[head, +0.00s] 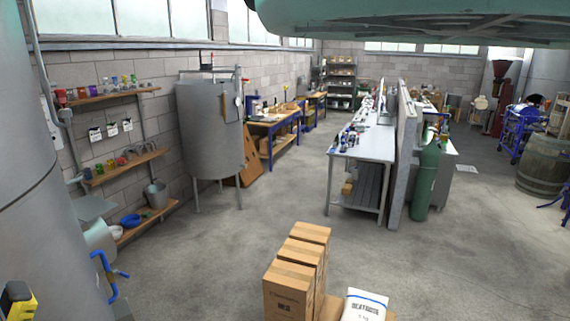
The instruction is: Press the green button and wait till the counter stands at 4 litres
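I cannot make out a green button or a litre counter in the head view. My gripper is not in view. A grey steel tank (210,128) on legs stands left of centre, with small fittings on its lid and a brown panel on its right side that is too small to read. A large grey cylinder (40,190) fills the left edge. A blue-handled pipe fitting (108,275) is beside it, and a small yellow and black object (18,302) shows at the bottom left corner.
Cardboard boxes (290,290) and a white sack (366,306) stand at the front centre. Wall shelves (125,165) hold cups and a bucket. A long workbench (365,145), a green gas cylinder (428,175) and a barrel (543,165) stand right. The middle floor is clear.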

